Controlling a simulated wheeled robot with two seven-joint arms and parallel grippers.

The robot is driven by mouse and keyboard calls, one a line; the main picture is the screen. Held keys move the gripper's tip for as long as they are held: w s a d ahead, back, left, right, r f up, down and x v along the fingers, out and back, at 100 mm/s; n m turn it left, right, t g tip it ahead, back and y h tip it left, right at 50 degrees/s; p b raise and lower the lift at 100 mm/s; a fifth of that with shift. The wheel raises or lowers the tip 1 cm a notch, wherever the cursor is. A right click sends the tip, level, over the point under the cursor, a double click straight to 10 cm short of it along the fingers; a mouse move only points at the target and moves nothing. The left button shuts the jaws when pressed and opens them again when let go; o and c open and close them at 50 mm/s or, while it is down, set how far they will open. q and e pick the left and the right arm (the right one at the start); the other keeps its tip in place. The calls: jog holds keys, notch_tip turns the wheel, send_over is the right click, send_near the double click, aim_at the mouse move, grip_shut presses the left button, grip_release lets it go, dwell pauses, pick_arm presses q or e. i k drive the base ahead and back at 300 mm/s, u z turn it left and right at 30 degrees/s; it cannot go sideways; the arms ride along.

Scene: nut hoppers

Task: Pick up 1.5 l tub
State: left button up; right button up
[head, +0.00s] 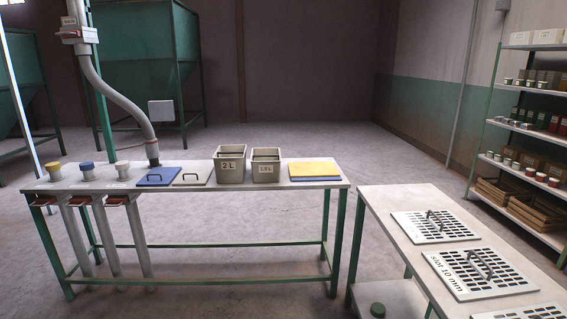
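The 1.5 l tub (265,174) is a grey-beige open box with a small dark label on its front that is hard to read. It stands upright on the long table (240,196), right of a slightly larger tub (229,177) marked 2 L. The two tubs stand close side by side. Something dark shows inside the top of each tub, too small to make out. Neither of my grippers shows in the head view.
Right of the tubs lies a yellow sheet (314,168) over a blue one. Left are a grey plate (192,176) and a blue plate (158,178) with handles, then capped pipes. A second table (388,205) with slotted plates stands right. Shelves (535,133) stand at the far right.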

aim_at(265, 162)
jog(key=z, duration=0.05)
jog(key=i, duration=2)
jog(key=u, duration=0.25)
